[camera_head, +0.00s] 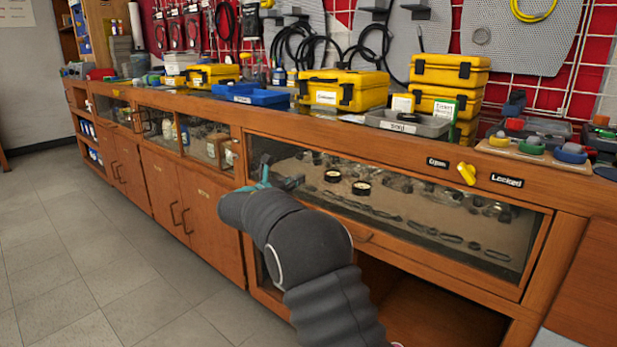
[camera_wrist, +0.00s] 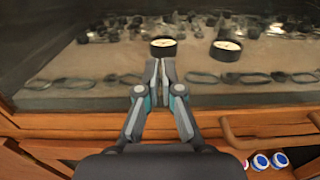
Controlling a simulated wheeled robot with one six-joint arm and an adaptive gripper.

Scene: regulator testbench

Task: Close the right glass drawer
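The right glass drawer (camera_head: 440,258) has a wooden frame and a wide glass front. Its bar handle (camera_wrist: 268,138) is at the lower edge, right of my gripper in the wrist view. Through the glass I see two round gauges (camera_wrist: 163,47), dark rings and small fittings. My gripper (camera_head: 277,177) is in front of the left part of the glass; in the wrist view its fingertips (camera_wrist: 160,65) are together with nothing between them. I cannot tell whether they touch the glass, or how far the drawer stands out. My arm hides the drawer's lower left part.
A yellow knob (camera_head: 467,173) sits between the "Open" and "Locked" labels. Another glass-fronted section (camera_head: 190,137) is to the left. Yellow cases (camera_head: 343,91) and a grey tray (camera_head: 408,123) stand on the bench. The cupboard below is open and dark. The floor at left is clear.

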